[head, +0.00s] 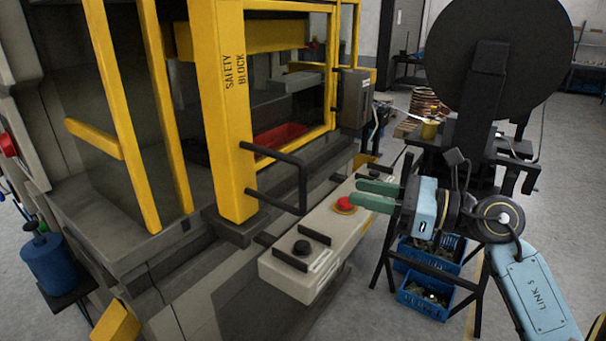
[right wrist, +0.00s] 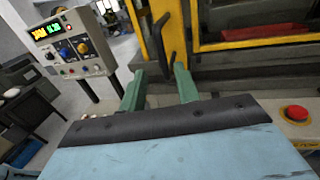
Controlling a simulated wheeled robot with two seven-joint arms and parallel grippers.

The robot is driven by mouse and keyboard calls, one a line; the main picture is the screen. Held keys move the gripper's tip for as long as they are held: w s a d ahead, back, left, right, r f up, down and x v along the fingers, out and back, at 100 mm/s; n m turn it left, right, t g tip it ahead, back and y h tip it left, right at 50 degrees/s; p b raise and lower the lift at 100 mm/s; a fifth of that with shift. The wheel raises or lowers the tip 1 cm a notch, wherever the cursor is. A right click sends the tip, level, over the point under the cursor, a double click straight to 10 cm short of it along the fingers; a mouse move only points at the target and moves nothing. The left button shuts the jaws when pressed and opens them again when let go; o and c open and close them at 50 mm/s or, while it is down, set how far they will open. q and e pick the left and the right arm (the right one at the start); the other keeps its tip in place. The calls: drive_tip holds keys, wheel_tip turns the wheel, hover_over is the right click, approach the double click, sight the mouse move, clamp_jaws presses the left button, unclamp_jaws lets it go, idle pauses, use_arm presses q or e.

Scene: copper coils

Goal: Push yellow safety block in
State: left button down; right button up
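The yellow safety block (head: 230,120) is an upright post lettered SAFETY BLOCK at the front of the press in the head view. A black bar handle (head: 302,188) sticks out from its right side. My right gripper (head: 355,193) has green fingers and is to the right of the handle, apart from it. In the right wrist view the two fingers (right wrist: 158,82) are spread with nothing between them. A black handle-like bar (right wrist: 162,42) shows beyond the fingertips there. My left gripper is not in view.
A pale control box (head: 325,235) with a red button (head: 345,205) lies below the handle and my right gripper. Blue crates (head: 425,295) stand under a black stand with a large dark disc (head: 500,45). A control panel (right wrist: 72,45) shows in the right wrist view.

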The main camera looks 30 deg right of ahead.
drive_tip(key=p, duration=0.4)
hover_over(303, 207)
drive_tip(key=d, duration=0.1)
drive_tip(key=shift+w+a, duration=0.3)
drive_tip(key=shift+w, duration=0.05)
drive_tip(key=shift+c, duration=0.4)
clamp_jaws()
